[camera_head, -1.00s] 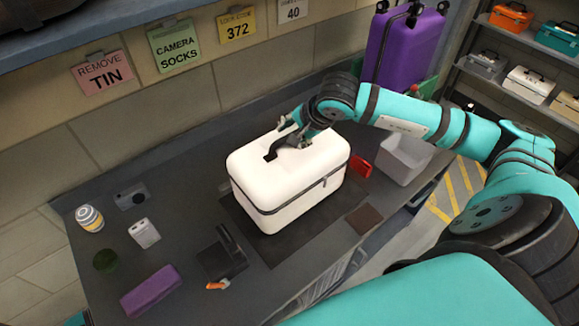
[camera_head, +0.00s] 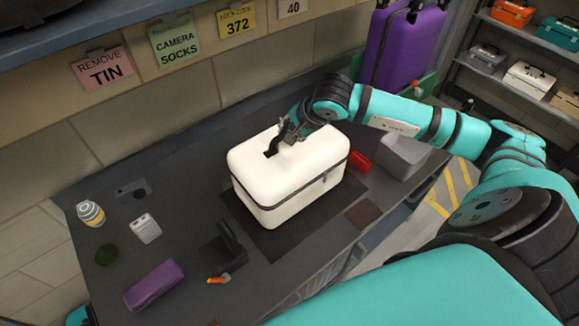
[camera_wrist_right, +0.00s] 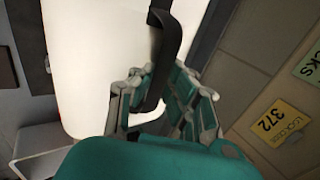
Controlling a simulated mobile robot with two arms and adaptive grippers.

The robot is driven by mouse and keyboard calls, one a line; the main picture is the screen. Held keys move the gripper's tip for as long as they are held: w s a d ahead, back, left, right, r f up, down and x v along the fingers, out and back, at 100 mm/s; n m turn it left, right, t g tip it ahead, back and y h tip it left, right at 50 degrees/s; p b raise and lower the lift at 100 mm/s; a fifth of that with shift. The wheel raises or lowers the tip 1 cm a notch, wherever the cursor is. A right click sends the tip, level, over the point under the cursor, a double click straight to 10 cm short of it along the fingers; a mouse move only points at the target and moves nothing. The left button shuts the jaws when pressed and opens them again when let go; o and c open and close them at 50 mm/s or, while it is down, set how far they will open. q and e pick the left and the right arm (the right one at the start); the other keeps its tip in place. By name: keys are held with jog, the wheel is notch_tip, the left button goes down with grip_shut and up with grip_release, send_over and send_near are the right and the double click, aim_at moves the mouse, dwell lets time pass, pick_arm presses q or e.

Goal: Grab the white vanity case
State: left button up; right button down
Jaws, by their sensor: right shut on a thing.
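The white vanity case (camera_head: 290,182) stands upright on a dark mat on the counter. It has a dark seam band and a black handle (camera_head: 276,145) on its lid. My right gripper (camera_head: 291,134) is at the top of the case, shut on the handle. In the right wrist view the fingers (camera_wrist_right: 160,100) close around the black handle strap (camera_wrist_right: 165,50), with the white case (camera_wrist_right: 100,60) behind it. Part of the handle is hidden by the fingers.
Left of the case lie a striped can (camera_head: 91,213), a white box (camera_head: 146,228), a purple case (camera_head: 153,284) and a black holder (camera_head: 222,250). A red item (camera_head: 360,161) and a grey bin (camera_head: 403,155) are close on the right. A purple suitcase (camera_head: 402,45) stands behind.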

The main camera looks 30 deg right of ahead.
jog(key=shift+r, duration=0.2)
jog(key=shift+w, duration=0.1)
jog(key=shift+r, duration=0.1)
